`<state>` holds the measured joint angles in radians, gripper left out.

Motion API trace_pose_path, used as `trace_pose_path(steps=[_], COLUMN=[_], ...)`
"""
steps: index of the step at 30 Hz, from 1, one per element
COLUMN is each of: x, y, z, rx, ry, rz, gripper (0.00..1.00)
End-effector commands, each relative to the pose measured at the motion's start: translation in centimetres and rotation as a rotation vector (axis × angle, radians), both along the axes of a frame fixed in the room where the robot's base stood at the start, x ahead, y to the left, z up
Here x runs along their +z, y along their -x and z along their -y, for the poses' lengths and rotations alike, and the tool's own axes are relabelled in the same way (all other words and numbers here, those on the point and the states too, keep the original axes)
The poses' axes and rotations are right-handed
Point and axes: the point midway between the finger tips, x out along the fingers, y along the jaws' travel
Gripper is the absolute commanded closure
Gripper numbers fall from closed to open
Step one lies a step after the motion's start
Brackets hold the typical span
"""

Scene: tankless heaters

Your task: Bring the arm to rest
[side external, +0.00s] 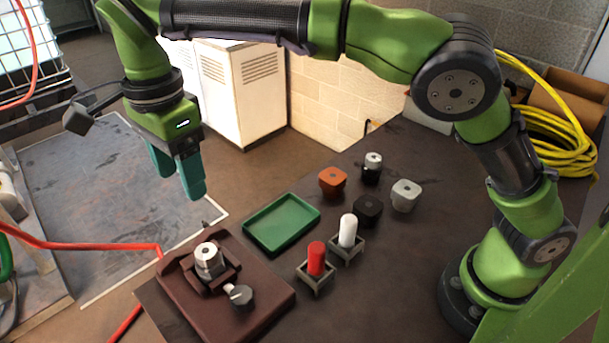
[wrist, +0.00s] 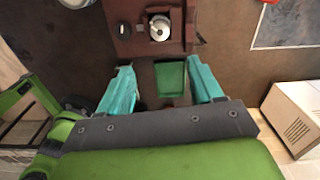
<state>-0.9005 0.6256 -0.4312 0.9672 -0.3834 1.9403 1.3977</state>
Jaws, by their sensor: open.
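My green arm reaches over from the right in the side external view. My gripper (side external: 178,178), with teal fingers, points down and hangs in the air above and to the left of the table. In the wrist view my gripper (wrist: 162,88) shows its two fingers spread apart, with nothing between them but the view of the table below. It touches nothing.
The dark table (side external: 390,262) holds a brown fixture (side external: 180,312) with a metal cylinder (side external: 208,258), a green tray (side external: 282,222), and red (side external: 316,258) and white (side external: 348,230) pegs in holders. Several small blocks stand behind. A white cabinet (side external: 245,95) stands beyond.

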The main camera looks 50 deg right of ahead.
Motion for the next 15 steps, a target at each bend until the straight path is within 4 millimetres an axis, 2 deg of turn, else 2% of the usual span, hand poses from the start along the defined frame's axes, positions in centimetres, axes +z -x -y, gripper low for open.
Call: trace_pose_path(steps=[8, 10, 12, 15], x=[0.0, -0.5, -2.1, -2.5], y=[-0.2, -0.7, -0.7, -0.6], z=[0.0, 0.1, 0.5, 2.9], rx=[0.055, 0.146, 0.284, 0.486], ry=[0.001, 0.005, 0.012, -0.018], rz=[0.011, 0.030, 0.025, 0.041], gripper=[0.34, 0.34, 0.34, 0.34])
